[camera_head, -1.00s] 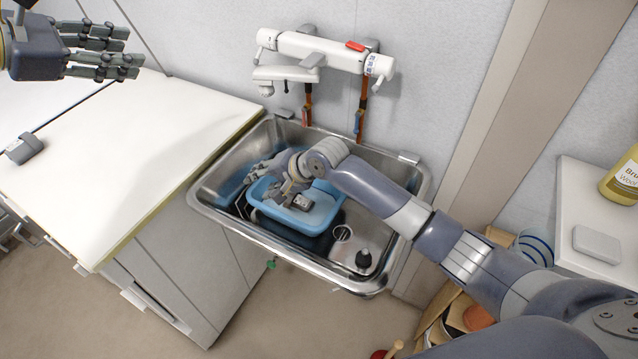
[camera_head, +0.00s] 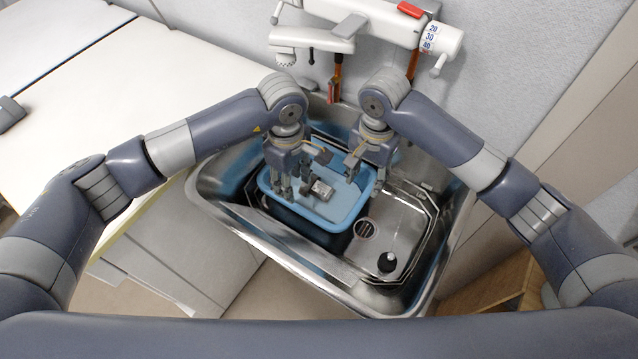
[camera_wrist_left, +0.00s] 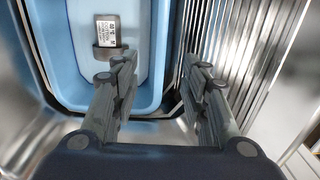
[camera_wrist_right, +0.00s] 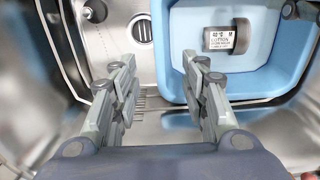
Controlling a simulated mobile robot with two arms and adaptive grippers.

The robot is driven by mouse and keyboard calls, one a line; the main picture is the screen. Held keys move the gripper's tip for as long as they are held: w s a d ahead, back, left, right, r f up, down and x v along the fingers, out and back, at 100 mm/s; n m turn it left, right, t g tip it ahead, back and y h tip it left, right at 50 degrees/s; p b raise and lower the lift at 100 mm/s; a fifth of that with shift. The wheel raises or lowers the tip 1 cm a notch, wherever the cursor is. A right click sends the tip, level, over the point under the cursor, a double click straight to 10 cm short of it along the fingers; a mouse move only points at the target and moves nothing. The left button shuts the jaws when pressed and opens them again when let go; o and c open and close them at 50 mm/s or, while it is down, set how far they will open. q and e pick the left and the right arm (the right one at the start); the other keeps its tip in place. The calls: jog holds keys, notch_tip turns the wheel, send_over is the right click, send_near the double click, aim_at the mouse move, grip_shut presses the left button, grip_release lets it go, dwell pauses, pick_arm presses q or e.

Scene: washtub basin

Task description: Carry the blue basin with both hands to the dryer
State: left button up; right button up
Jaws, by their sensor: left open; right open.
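My left gripper (camera_head: 288,187) is open at the basin's left side. In the left wrist view the basin's rim (camera_wrist_left: 165,65) runs between its spread fingers, one inside and one outside. My right gripper (camera_head: 364,172) is open at the basin's right side. In the right wrist view the basin's edge (camera_wrist_right: 160,65) lies between its spread fingers. I cannot tell whether any finger touches it. Nothing is clearly recognisable as the dryer.
A white tap unit (camera_head: 345,22) hangs on the wall above. A drain (camera_head: 364,229) and a black stopper (camera_head: 387,262) are right of the basin. A white-topped counter (camera_head: 95,100) stands to the left, mostly clear.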

aim_at(296, 205)
pick_arm(q)
notch_tip(296, 205, down, 11)
jog(key=shift+r, duration=0.1)
pick_arm(e)
notch_tip(296, 205, down, 11)
jog(key=shift+r, duration=0.1)
pick_arm(q)
grip_shut()
pick_arm(e)
grip_shut()
jog(key=shift+w+r, duration=0.1)
